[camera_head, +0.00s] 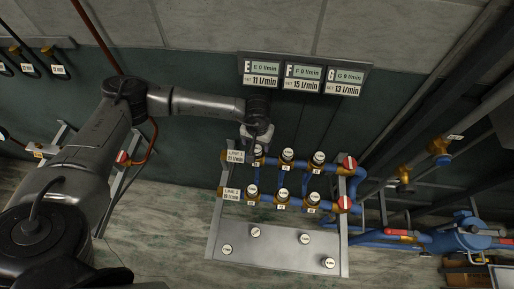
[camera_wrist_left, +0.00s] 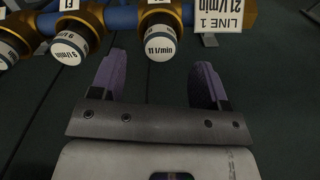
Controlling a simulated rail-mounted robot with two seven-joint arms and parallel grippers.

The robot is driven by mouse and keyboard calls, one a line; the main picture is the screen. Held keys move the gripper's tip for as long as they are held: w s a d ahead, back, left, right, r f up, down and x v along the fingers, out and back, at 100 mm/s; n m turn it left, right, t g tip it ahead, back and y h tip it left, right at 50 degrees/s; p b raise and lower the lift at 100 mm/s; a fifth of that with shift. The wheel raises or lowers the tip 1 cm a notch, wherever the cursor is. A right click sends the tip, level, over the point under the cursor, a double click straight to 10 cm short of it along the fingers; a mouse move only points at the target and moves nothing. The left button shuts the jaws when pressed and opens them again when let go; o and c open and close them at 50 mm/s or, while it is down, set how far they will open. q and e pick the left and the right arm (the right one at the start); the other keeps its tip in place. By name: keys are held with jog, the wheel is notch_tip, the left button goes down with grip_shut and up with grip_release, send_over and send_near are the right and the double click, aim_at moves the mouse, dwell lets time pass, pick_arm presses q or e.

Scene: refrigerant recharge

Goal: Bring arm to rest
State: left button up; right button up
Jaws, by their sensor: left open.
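My left arm reaches in from the left, and its gripper (camera_head: 257,143) hangs at the left end of the upper row of the blue pipe rack, near the LINE 1 label (camera_head: 235,156). In the left wrist view the two purple fingers (camera_wrist_left: 160,78) are spread apart with nothing between them. A white-faced cylinder marked 11 l/min (camera_wrist_left: 161,45) sits in a brass fitting just beyond the fingers, apart from them. Another cylinder, marked 9 l/min (camera_wrist_left: 69,49), is to its left. My right gripper is not in view.
Signs E (camera_head: 261,75), F (camera_head: 302,79) and G (camera_head: 344,81) hang on the wall above the rack. A grey plate (camera_head: 280,253) below the rack carries several white-topped cylinders. Blue pipes with a blue vessel (camera_head: 459,240) stand at the right.

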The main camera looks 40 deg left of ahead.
pick_arm(q)
notch_tip(320, 180, up, 8)
jog(key=shift+r+b, duration=0.2)
jog(key=shift+b, duration=0.25)
notch_tip(320, 180, up, 6)
jog(key=shift+p, duration=1.15)
